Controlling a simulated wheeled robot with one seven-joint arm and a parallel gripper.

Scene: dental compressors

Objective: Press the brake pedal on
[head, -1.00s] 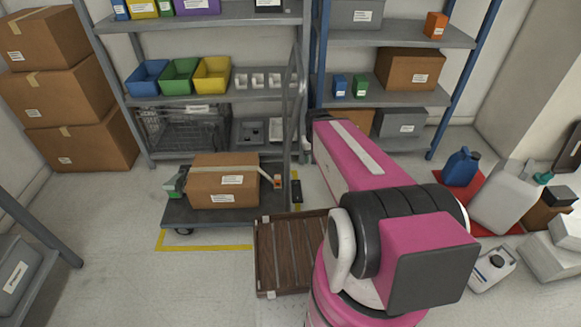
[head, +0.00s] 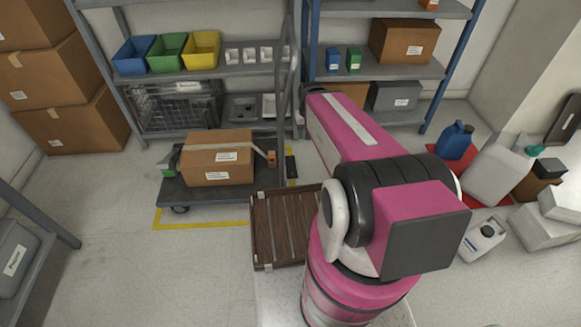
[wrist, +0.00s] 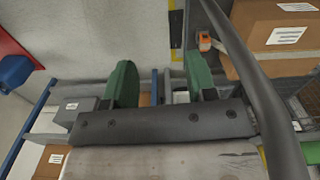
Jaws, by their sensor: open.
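The platform cart (head: 235,197) stands on the floor in the head view, left of my arm. A small black brake pedal (head: 290,167) is at the cart's right end, beside the handle post. What looks like the same pedal shows near the top centre of the wrist view (wrist: 177,23), beyond my fingertips. My gripper (wrist: 160,70) shows two green fingers spread apart, with nothing between them. It is apart from the pedal. In the head view my gripper is mostly hidden behind my pink arm.
A taped cardboard box (head: 218,165) rides on the cart. The cart's grey handle (wrist: 245,70) runs close beside my gripper in the wrist view. Shelving (head: 220,72) stands behind. A wooden slatted pallet (head: 280,228) lies in front. Jugs (head: 495,165) are at right.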

